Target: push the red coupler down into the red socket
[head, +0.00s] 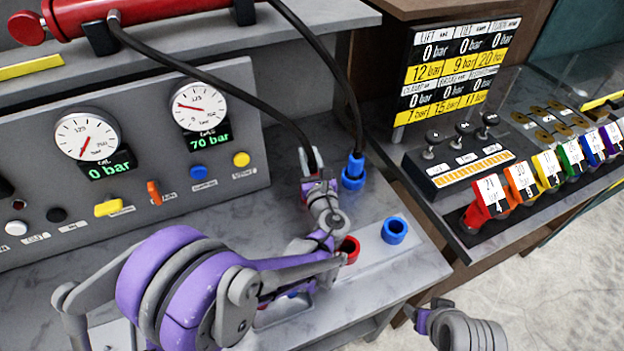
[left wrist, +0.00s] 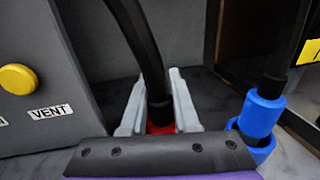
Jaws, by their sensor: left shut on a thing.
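My left gripper (head: 314,172) is shut on the red coupler at the end of a black hose, beside the gauge panel. In the left wrist view a little of the red coupler (left wrist: 160,128) shows between the two grey fingers; the rest is hidden. I cannot tell whether its lower end rests in a holder. The red socket (head: 349,249) is an open ring on the light plate in front, partly behind my left arm. It stands nearer the front than the gripper and apart from it. My right gripper (head: 424,312) is at the bottom right, away from these parts.
A blue coupler (head: 354,168) on a second hose stands upright just right of my left gripper. An empty blue socket (head: 394,230) is right of the red one. The gauge panel (head: 130,150) rises on the left. Colored tagged levers (head: 488,197) line the right bench.

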